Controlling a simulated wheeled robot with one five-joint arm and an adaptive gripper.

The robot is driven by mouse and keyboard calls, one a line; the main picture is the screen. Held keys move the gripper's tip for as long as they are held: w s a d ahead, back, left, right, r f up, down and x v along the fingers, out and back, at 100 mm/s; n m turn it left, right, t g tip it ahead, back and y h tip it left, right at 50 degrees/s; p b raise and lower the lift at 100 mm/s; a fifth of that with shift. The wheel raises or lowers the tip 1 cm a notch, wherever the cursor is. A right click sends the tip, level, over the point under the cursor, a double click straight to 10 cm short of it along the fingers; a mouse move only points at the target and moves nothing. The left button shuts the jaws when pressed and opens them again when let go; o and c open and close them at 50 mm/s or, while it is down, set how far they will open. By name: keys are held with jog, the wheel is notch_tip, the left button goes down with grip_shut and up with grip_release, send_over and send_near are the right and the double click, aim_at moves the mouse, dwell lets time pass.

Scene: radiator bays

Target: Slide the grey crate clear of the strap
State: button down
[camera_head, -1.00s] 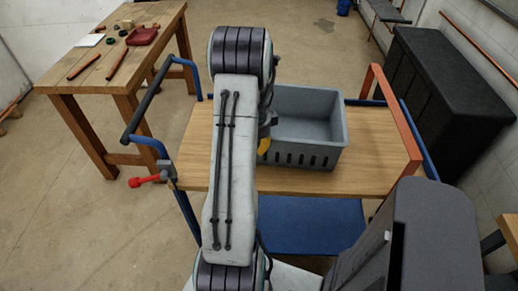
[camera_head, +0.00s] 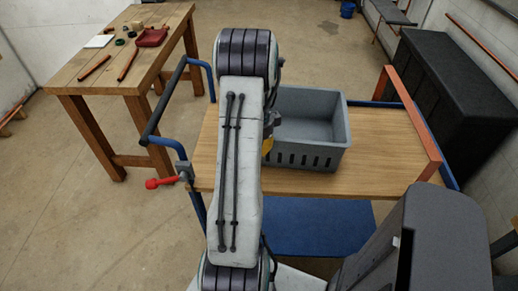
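The grey crate (camera_head: 325,150) is an open, empty-looking plastic bin with slots along its front wall. It stands upright on the wooden deck (camera_head: 385,165) of a blue trolley, just right of my arm, which hides its left side. My gripper (camera_head: 270,142) is mostly behind my arm. Only a dark and yellow part shows at the crate's left front, and I cannot tell whether it touches the crate. Its fingers are hidden. I cannot make out a strap.
An orange-brown rail (camera_head: 415,125) closes the deck's right end, with bare deck before it. A blue-black handle (camera_head: 165,100) and a red lever (camera_head: 162,183) are at the left end. A workbench (camera_head: 75,75) stands back left, a black chest (camera_head: 465,95) right.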

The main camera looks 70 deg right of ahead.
jog(key=c, duration=1.3)
grip_release()
notch_tip(320, 180, up, 12)
jog(key=shift+a, duration=0.25)
